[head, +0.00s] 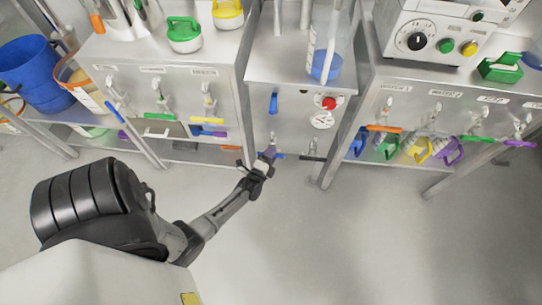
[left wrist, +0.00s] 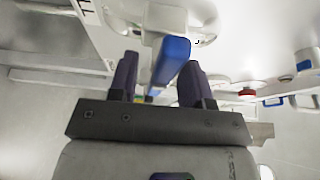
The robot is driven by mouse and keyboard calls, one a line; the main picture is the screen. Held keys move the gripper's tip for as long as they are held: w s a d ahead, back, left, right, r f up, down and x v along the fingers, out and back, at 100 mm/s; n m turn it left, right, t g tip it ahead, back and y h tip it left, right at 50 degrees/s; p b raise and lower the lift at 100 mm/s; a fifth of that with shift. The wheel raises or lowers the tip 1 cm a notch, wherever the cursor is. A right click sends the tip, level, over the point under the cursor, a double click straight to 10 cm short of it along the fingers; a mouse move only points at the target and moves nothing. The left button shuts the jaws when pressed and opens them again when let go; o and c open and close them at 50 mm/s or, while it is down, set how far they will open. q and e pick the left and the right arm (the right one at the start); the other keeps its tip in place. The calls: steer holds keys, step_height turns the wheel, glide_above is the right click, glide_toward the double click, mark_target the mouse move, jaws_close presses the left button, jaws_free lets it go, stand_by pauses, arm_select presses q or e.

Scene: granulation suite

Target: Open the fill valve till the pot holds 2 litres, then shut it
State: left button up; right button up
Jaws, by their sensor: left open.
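A clear upright vessel (head: 325,60) stands on the middle cabinet with blue liquid in its lower part; its scale is too small to read. My left gripper (head: 268,155) is low in front of the same cabinet, beside a small blue piece (head: 280,156). In the left wrist view my open left gripper (left wrist: 160,80) has a blue lever (left wrist: 172,58) between its two dark fingers. Gaps seem to show on both sides; contact cannot be told. My right gripper is not in view.
A red knob (head: 328,103) and a round dial (head: 321,121) sit right of the hanging lever. Benches with coloured-handled taps stand on both sides. The floor (head: 300,230) in front is clear.

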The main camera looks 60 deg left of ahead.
arm_select(q)
steer(key=shift+w+a, duration=0.1)
steer(key=shift+w, duration=0.05)
steer(key=shift+c, duration=0.4)
jaws_close()
